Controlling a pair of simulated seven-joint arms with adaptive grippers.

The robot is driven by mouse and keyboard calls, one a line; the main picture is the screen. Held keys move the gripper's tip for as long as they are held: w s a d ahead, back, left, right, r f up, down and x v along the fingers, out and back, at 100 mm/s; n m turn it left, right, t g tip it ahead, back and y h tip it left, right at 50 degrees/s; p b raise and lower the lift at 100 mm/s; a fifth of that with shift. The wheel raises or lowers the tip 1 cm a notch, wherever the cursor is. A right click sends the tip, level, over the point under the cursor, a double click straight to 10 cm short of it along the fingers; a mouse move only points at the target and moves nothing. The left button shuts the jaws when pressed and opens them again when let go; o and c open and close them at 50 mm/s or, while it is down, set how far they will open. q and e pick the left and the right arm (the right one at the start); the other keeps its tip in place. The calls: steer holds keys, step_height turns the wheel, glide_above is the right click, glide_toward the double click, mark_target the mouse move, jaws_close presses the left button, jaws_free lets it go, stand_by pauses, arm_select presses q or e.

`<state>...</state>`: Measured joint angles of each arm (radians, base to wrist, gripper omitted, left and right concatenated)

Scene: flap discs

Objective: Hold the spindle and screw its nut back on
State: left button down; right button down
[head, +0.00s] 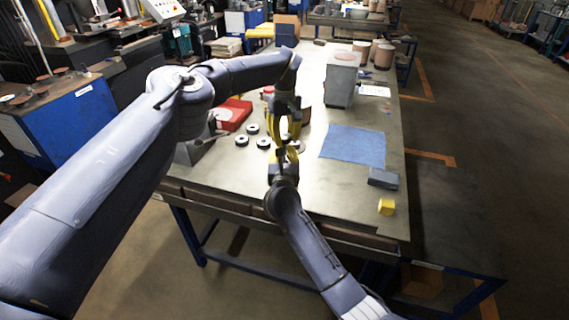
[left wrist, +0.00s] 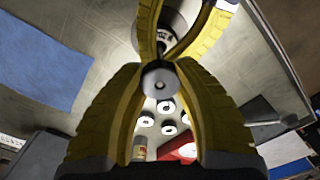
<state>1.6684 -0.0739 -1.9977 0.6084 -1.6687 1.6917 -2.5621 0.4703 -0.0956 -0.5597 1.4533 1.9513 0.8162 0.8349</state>
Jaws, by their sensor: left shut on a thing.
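My left gripper (head: 286,138) reaches down over the table. In the left wrist view its yellow fingers (left wrist: 160,82) are shut on a round grey piece (left wrist: 158,80) with a small dark centre. I cannot tell whether this piece is the nut or the end of the spindle. My right gripper (head: 286,154) points up from below, its fingertips close to the left ones. Its yellow fingers also show at the top of the left wrist view (left wrist: 165,55). A dark ringed part (left wrist: 164,38) shows between them; whether they grip it is unclear. In the head view the fingers hide these parts.
Several dark ring-shaped discs (head: 242,140) lie on the table left of the grippers. A red tray (head: 238,124) is behind them. The front right tabletop is mostly clear.

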arm_select(q)
steer(key=shift+m, duration=1.1)
steer(key=c, duration=1)
jaws_free()
steer(key=shift+c, duration=0.2)
steer(key=shift+r, duration=2.25)
